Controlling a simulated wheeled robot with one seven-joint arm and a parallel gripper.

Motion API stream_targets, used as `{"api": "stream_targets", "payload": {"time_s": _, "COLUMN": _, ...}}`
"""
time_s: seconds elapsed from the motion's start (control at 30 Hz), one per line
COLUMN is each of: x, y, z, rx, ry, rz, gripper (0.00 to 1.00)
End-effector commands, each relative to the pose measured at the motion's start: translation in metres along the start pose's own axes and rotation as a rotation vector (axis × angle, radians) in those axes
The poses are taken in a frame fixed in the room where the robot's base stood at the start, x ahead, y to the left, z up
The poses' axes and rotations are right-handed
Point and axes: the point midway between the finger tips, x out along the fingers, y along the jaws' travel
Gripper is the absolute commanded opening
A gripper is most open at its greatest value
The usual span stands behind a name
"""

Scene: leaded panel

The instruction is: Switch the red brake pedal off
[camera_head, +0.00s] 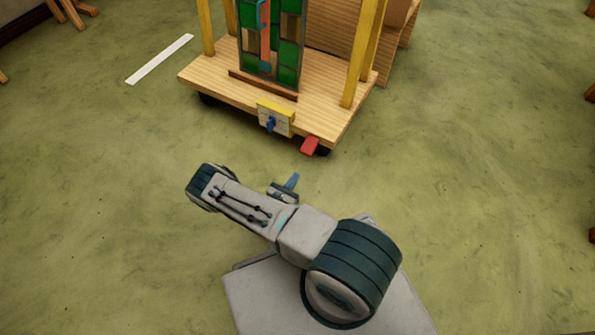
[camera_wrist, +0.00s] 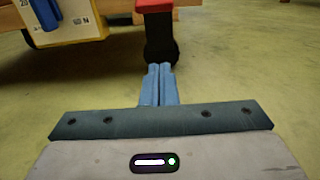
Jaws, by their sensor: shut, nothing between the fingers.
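The red brake pedal (camera_head: 310,146) sticks out at the front right corner of a wooden cart, low by a dark wheel. In the wrist view the red pedal (camera_wrist: 153,4) shows only partly at the top edge, above the black wheel (camera_wrist: 161,40). My gripper (camera_head: 293,180) is in front of the cart, apart from the pedal and nearer to me. In the wrist view its blue fingers (camera_wrist: 160,72) are together and empty, pointing at the wheel below the pedal. I cannot tell the exact gap to the wheel.
The wooden cart (camera_head: 215,76) carries a green leaded panel (camera_head: 288,54) between yellow posts. A yellow-edged plate with a blue knob (camera_head: 270,124) is on its front edge, left of the pedal. A white strip (camera_head: 160,59) lies on the floor.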

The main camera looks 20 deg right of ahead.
Motion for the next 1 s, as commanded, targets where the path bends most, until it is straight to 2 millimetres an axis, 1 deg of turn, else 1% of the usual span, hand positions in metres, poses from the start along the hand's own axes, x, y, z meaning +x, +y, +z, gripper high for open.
{"api": "stream_targets", "payload": {"time_s": 0.1, "x": 0.022, "y": -0.001, "z": -0.003, "rx": 0.001, "ry": -0.001, "rz": -0.005, "gripper": 0.0}}
{"api": "stream_targets", "payload": {"time_s": 0.43, "x": 0.095, "y": -0.002, "z": -0.004, "rx": 0.001, "ry": -0.002, "rz": -0.005, "gripper": 0.0}}
{"api": "stream_targets", "payload": {"time_s": 0.5, "x": 0.086, "y": 0.001, "z": 0.01, "rx": 0.002, "ry": -0.001, "rz": -0.001, "gripper": 0.0}}
{"api": "stream_targets", "payload": {"time_s": 0.7, "x": 0.079, "y": 0.0, "z": 0.028, "rx": 0.001, "ry": 0.0, "rz": -0.001, "gripper": 0.0}}
{"api": "stream_targets", "payload": {"time_s": 0.8, "x": 0.077, "y": 0.0, "z": 0.034, "rx": 0.002, "ry": 0.0, "rz": -0.001, "gripper": 0.0}}
{"api": "stream_targets", "payload": {"time_s": 1.0, "x": 0.076, "y": 0.0, "z": 0.038, "rx": 0.001, "ry": 0.0, "rz": -0.001, "gripper": 0.0}}
